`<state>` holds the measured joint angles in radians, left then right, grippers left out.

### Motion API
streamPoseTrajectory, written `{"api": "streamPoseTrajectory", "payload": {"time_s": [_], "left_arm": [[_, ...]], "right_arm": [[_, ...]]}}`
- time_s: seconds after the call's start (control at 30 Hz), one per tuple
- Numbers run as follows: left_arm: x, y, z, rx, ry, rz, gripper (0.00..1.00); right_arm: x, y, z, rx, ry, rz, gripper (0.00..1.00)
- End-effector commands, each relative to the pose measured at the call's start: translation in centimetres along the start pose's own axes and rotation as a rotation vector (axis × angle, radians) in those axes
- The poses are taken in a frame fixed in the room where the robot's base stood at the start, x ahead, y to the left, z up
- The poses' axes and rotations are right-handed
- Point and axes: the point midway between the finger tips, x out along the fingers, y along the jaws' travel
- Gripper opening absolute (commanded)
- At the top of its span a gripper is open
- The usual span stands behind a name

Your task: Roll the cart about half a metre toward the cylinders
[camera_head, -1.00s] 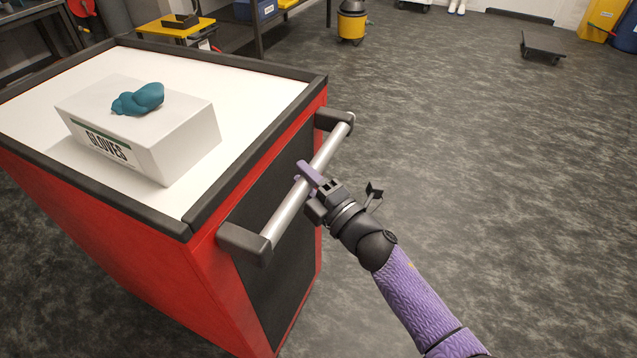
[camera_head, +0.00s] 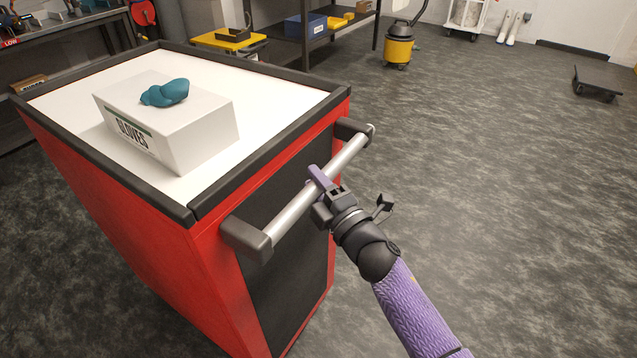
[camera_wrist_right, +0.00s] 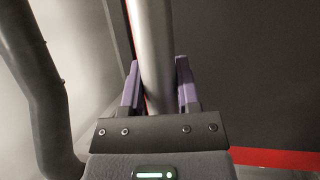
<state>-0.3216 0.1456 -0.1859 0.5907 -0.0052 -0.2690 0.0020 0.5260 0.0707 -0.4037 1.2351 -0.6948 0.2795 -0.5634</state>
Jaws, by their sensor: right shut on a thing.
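The red cart (camera_head: 130,205) with a white top and black rim stands at the left of the head view. Its silver handle bar (camera_head: 293,212) runs between two black brackets on the cart's near right end. My right gripper (camera_head: 318,187) is shut on the handle bar, around its middle. In the right wrist view the bar (camera_wrist_right: 152,50) passes between the two purple fingers (camera_wrist_right: 158,85). A white glove box (camera_head: 185,137) with a teal glove (camera_head: 167,92) sticking out sits on the cart top. My left gripper is not in view. No cylinders can be made out.
A yellow and black vacuum (camera_head: 398,50) stands at the back. A low dark dolly (camera_head: 597,84) is on the floor at the far right. Shelving (camera_head: 335,30) and a yellow-topped stand (camera_head: 228,40) are behind the cart. The grey floor (camera_head: 480,180) to the right is clear.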

Motion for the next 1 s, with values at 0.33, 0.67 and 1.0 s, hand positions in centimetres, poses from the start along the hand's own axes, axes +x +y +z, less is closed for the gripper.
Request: {"api": "streamPoseTrajectory", "payload": {"time_s": [0.33,0.67,1.0], "left_arm": [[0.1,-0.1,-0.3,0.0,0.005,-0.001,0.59],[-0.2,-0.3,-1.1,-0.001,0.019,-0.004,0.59],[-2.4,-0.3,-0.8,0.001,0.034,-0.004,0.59]], "right_arm": [[-0.2,-0.5,-0.1,0.002,0.0,-0.011,0.76],[-0.4,-0.1,0.0,0.001,0.0,-0.004,0.76],[-7.3,0.0,-0.1,0.001,0.0,-0.008,0.76]]}}
